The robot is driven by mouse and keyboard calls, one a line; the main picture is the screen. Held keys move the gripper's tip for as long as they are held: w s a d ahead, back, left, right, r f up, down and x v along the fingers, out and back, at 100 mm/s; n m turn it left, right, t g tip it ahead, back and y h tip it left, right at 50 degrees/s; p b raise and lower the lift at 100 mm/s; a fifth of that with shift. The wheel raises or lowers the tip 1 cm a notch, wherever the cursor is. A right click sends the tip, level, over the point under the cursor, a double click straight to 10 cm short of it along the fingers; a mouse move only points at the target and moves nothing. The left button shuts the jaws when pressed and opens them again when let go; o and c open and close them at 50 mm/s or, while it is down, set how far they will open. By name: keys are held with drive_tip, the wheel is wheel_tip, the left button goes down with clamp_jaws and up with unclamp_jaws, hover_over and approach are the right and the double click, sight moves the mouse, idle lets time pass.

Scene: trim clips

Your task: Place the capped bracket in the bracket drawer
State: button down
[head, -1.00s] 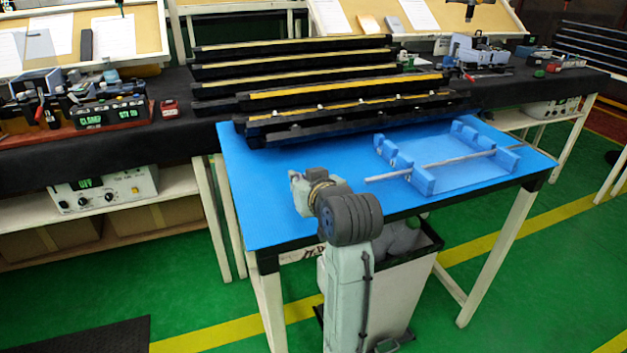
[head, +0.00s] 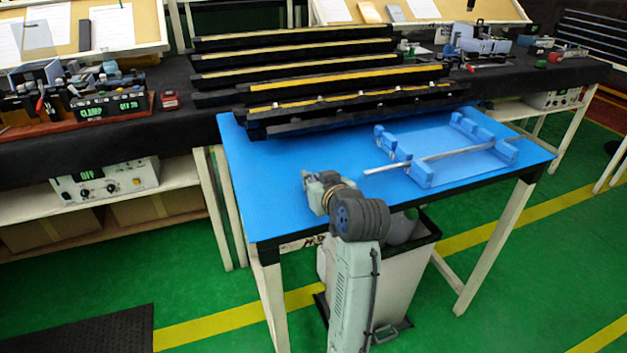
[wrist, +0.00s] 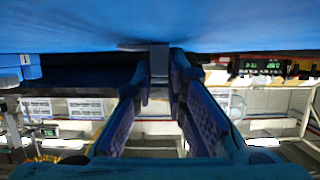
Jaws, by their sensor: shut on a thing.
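My gripper (head: 306,176) is low over the left front part of the blue mat (head: 262,190). In the wrist view my gripper (wrist: 159,80) has its two dark blue fingers closing in on a small grey piece (wrist: 159,62) at their tips. The piece lies close to the blue surface that fills the top of that view; I cannot tell whether they touch. I cannot make out a cap on it, and the fingers hide its sides. In the head view it is too small to make out. I cannot identify a bracket drawer in either view.
A blue fixture (head: 422,174) with a metal rod (head: 455,154) across it stands on the mat to the right of my gripper. Black rails with yellow strips (head: 345,88) are stacked behind. A grey bin (head: 400,270) stands under the table. The mat's front left is clear.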

drive_tip(key=c, duration=1.6)
unclamp_jaws()
drive_tip(key=shift+f, duration=0.1)
